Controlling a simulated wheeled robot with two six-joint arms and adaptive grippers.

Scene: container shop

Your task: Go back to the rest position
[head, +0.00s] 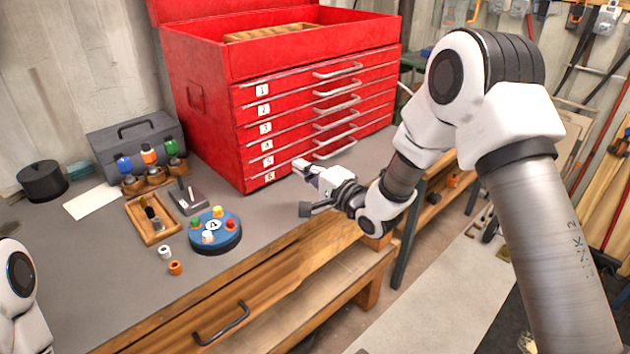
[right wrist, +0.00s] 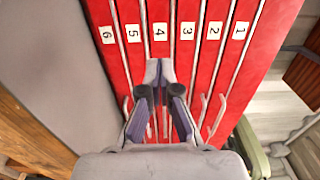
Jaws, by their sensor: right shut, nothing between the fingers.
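My right gripper (head: 301,166) is in front of the red tool chest (head: 205,120), near its lower drawers and above the bench. Its fingers are shut and empty. In the right wrist view, the closed fingertips (right wrist: 160,72) point at the drawer fronts around label 4. I cannot tell whether they touch the chest. The chest's numbered drawers all look shut and its lid is raised. Part of my left arm shows at the lower left edge of the head view; its gripper is out of the picture.
The grey bench (head: 95,290) holds a round blue holder (head: 222,243) with coloured pieces, a wooden tray (head: 138,224), a grey toolbox (head: 105,143) and a black round container (head: 40,182). Two small rings lie in front. Floor shows right of the bench.

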